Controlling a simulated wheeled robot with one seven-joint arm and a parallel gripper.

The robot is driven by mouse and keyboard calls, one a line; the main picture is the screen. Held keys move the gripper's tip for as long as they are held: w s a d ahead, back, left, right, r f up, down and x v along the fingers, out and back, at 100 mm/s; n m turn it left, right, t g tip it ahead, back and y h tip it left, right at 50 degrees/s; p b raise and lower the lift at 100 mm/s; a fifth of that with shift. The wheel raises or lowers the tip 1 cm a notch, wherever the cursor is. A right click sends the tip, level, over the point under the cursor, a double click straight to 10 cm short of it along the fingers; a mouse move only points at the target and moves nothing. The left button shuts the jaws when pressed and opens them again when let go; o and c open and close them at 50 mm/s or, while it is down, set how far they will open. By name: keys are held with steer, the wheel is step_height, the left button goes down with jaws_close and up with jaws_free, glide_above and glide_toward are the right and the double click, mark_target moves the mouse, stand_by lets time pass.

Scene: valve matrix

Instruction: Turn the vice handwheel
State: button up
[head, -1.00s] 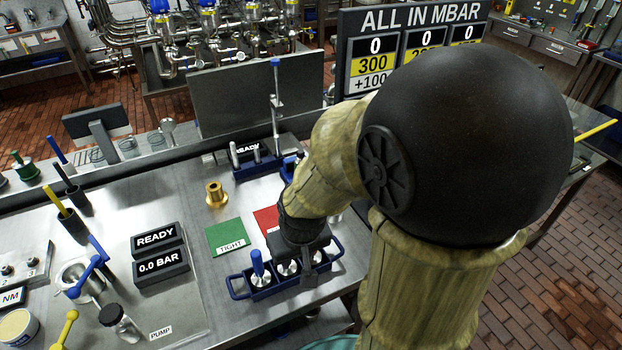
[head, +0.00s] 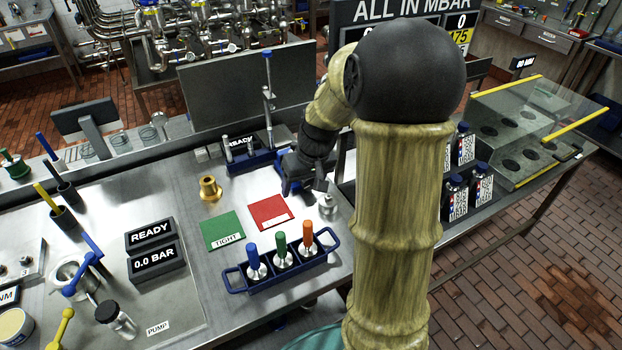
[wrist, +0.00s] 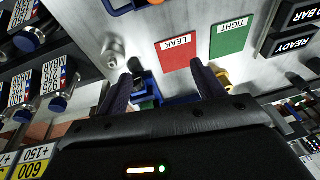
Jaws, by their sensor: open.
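A blue device, which looks like the vice (head: 290,172), stands on the steel bench behind the red mat in the head view. My gripper (head: 318,182) is low beside it, on its right, and partly covers it. In the wrist view my gripper (wrist: 161,70) is open, with two dark fingers apart. Blue and dark parts of the vice (wrist: 147,82) show between the fingers, nearer the left one. I cannot make out the handwheel clearly, nor whether a finger touches it.
A blue rack (head: 290,276) with blue, green and orange-handled valves stands in front. Near the gripper are a red mat (head: 268,212), a green mat (head: 222,231), a brass fitting (head: 209,188) and a small metal fitting (head: 328,205). Labelled bottles (head: 456,192) stand to the right.

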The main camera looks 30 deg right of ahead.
steer(key=w+d+r+t+y, duration=0.1)
steer(key=w+d+r, duration=0.1)
steer(key=w+d, duration=0.5)
steer(key=d, duration=0.6)
steer(key=shift+t+y, duration=0.3)
steer(key=shift+y, duration=0.1)
steer(key=shift+w+f, duration=0.1)
steer(key=shift+f, duration=0.05)
steer(key=p, duration=0.3)
glide_toward(308, 182)
steer(key=x, duration=0.3)
steer(key=d+x, duration=0.1)
steer(key=x, duration=0.2)
steer(key=w+x, duration=0.1)
steer(key=x, duration=0.3)
steer(key=shift+d, duration=0.2)
steer(key=c, duration=1)
steer(key=shift+s+d, duration=0.1)
